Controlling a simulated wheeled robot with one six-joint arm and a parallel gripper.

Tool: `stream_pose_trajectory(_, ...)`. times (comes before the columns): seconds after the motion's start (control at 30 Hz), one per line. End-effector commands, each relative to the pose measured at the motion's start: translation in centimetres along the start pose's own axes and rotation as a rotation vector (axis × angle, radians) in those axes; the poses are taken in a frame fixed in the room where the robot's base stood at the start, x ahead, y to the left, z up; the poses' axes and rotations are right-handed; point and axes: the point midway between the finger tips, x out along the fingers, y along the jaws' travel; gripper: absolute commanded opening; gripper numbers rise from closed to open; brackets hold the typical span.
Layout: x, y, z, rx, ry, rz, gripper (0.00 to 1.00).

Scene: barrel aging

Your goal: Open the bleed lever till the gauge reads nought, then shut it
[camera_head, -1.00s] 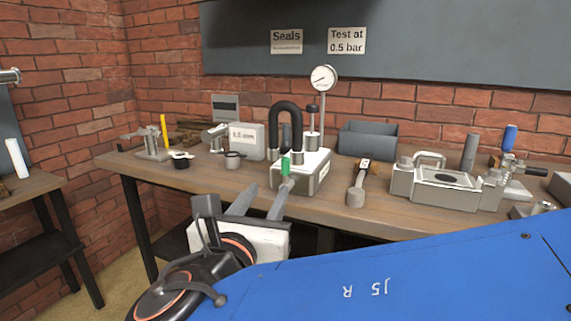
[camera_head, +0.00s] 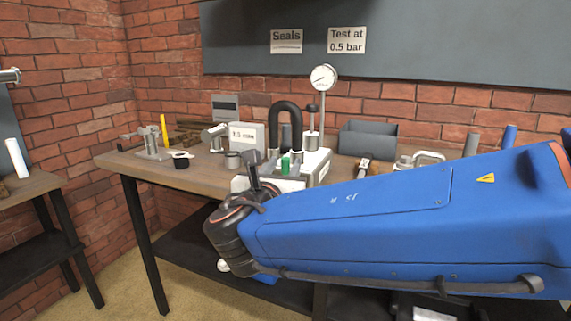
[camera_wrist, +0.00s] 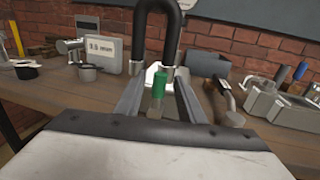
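The pump block (camera_head: 322,165) stands on the bench with a black hose loop and a round white gauge (camera_head: 322,77) on a post. The gauge has a dark needle, but its reading is too small to tell. The green-gripped lever (camera_head: 285,165) stands at the front of the block; it also shows in the wrist view (camera_wrist: 158,80). My gripper (camera_wrist: 160,88) is open, with one finger on each side of the green grip. Gaps show between the grip and both fingers. In the head view my arm and wrist hide part of the block.
A white box with a "mm" label (camera_head: 246,137) and a small grey cup (camera_head: 232,160) stand left of the pump. A grey bin (camera_head: 368,140) is behind right. A tool with a handle (camera_wrist: 230,105) lies right of the pump, near a metal fixture (camera_wrist: 270,98).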

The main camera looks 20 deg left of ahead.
Motion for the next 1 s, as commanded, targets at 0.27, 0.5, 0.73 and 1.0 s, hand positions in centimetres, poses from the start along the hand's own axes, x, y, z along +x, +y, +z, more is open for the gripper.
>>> stream_pose_trajectory(0.27,1.9,0.0,0.0,-0.001,0.000,0.000,0.36)
stream_pose_trajectory(0.5,2.0,0.0,0.0,-0.001,0.000,0.001,0.36)
stream_pose_trajectory(0.73,2.0,0.0,0.0,-0.001,0.000,0.001,0.00)
stream_pose_trajectory(1.0,2.0,0.3,0.0,-0.048,0.009,0.000,0.00)
